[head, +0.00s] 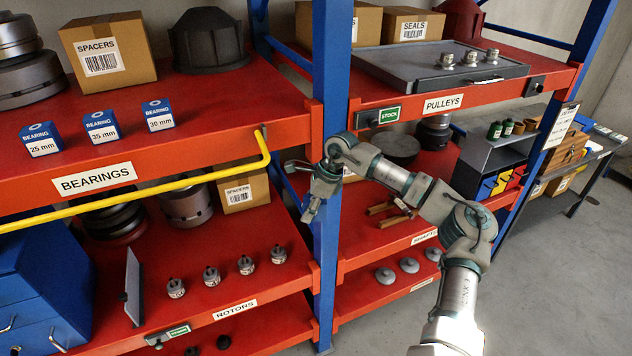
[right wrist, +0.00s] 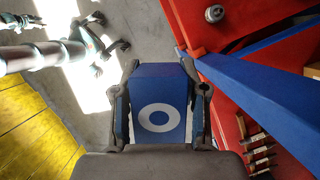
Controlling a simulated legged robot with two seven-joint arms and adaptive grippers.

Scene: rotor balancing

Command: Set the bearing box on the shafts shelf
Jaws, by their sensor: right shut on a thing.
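My right gripper (head: 312,205) is in front of the blue post between the two shelf bays. In the right wrist view it is shut on a blue bearing box (right wrist: 159,112) with a white ring on its face. The box lies between the two fingers; its size label is not visible, and I cannot make the box out in the head view. The shafts shelf (head: 362,236) is the red middle shelf of the right bay, to the right of the gripper, with a partly readable label on its edge.
Brown wooden supports (head: 382,208) stand on the shafts shelf, with bare red surface around them. The blue post (head: 333,80) stands left of this shelf. A yellow rail (head: 150,200) runs before the left bay. Blue boxes (head: 100,127) sit on the bearings shelf.

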